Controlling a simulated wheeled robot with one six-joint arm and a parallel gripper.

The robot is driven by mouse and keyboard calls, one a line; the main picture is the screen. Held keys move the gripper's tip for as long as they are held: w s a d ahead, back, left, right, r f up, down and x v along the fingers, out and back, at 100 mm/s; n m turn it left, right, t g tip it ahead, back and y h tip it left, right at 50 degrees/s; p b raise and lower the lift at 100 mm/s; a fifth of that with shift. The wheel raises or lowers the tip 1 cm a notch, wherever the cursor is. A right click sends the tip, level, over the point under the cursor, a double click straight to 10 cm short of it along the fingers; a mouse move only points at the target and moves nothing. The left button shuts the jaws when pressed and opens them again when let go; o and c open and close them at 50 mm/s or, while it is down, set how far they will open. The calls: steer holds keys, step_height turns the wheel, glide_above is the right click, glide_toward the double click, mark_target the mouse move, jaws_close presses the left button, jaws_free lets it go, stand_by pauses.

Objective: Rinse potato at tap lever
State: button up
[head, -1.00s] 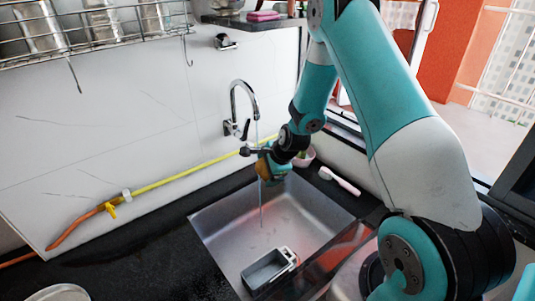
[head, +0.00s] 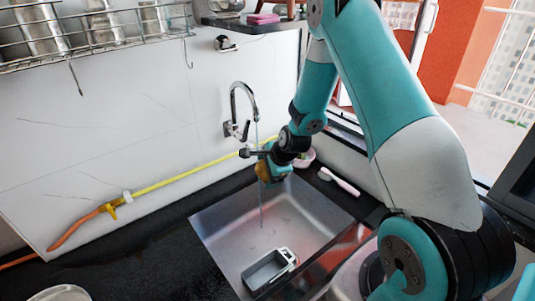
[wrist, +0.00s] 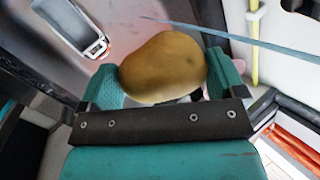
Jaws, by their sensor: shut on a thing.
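A yellow-brown potato (wrist: 163,67) is clamped between the teal fingers of my gripper (wrist: 160,80) in the wrist view. In the head view my gripper (head: 272,172) holds the potato (head: 263,171) above the sink (head: 300,210), close to the wall tap (head: 240,110). A thin stream of water (head: 261,195) falls from the spout beside the potato. In the wrist view the stream (wrist: 220,37) passes just beyond the potato. I cannot tell whether the water touches it. The tap's lever is hard to make out at the tap's base.
A grey container (head: 268,270) lies in the sink's near part. A pink-and-white brush (head: 338,181) and a small pink bowl (head: 305,157) are on the back counter. A yellow hose (head: 180,180) runs along the wall. A wire rack (head: 95,30) hangs upper left.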

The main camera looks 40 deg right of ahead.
steer(key=s+a+r+p, duration=0.2)
steer(key=s+r, duration=0.1)
steer(key=shift+s+a, duration=0.1)
steer(key=shift+a, duration=0.05)
stand_by(0.9)
steer(key=s+a+f+n+g+y+b, duration=0.2)
steer(key=s+a+f+n+g+b, duration=0.1)
steer(key=f+n, duration=0.4)
steer(key=s+a+f+n+g+y+b, duration=0.2)
steer(key=s+a+f+n+g+b, duration=0.2)
steer(key=n, duration=0.9)
step_height(320, 180, down, 3)
steer(key=shift+s+a+f+n+g+y+b, duration=0.15)
steer(key=shift+s+a+n+g+y+b, duration=0.15)
steer(key=shift+a+g+b, duration=0.7)
